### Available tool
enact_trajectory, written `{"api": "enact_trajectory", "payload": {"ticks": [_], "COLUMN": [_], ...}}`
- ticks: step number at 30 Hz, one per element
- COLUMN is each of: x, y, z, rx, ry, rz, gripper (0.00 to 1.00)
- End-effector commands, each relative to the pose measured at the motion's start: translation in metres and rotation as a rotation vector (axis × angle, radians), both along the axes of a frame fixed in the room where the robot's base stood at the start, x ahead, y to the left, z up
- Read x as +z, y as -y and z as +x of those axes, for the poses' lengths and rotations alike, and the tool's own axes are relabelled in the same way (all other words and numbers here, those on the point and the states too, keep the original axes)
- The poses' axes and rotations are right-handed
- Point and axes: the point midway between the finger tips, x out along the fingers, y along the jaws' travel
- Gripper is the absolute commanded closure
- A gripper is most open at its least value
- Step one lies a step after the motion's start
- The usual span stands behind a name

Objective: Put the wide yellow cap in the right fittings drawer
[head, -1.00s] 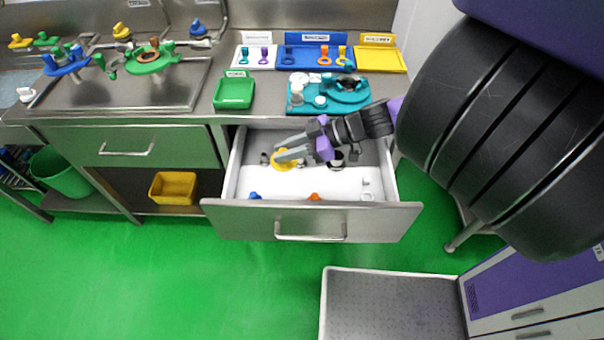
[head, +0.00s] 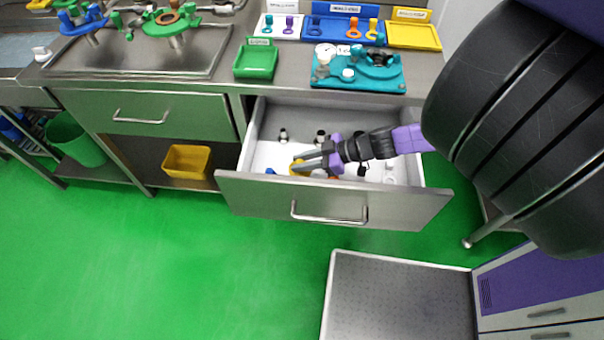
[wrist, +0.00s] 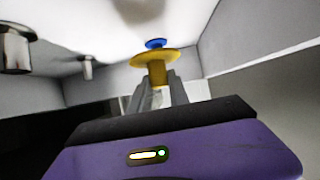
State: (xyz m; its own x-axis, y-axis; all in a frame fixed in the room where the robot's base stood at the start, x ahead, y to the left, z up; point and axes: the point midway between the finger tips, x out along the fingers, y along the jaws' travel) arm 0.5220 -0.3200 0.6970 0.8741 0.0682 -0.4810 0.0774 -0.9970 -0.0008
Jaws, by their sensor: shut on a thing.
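The wide yellow cap (wrist: 156,62) is between my gripper's fingertips in the wrist view, its broad flange beyond the tips. In the head view the yellow cap (head: 297,168) shows small at the tips of my gripper (head: 306,164), low inside the open right fittings drawer (head: 335,204). My gripper is shut on the cap. I cannot tell whether the cap touches the drawer's white floor. A blue piece (wrist: 156,43) shows just beyond the cap in the wrist view.
In the drawer, a dark-and-white fitting (head: 283,136) and several other small fittings stand around my gripper. The drawer's front and side walls are close. A green tray (head: 256,62) and a teal fixture (head: 358,70) are on the counter above.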

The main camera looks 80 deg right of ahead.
Motion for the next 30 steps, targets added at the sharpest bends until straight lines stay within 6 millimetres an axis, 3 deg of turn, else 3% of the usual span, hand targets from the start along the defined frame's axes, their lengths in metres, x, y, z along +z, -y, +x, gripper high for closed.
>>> {"api": "enact_trajectory", "payload": {"ticks": [15,26,27,30], "x": [-0.056,-0.060,-0.061,-0.060], "y": [0.000,0.000,0.000,0.000], "z": [0.000,0.000,0.000,0.000], "rx": [0.000,0.001,0.000,0.000], "ry": [0.001,0.000,0.000,0.000], "rz": [0.001,0.000,-0.001,-0.001], "gripper": [1.00,1.00,0.76,0.57]}}
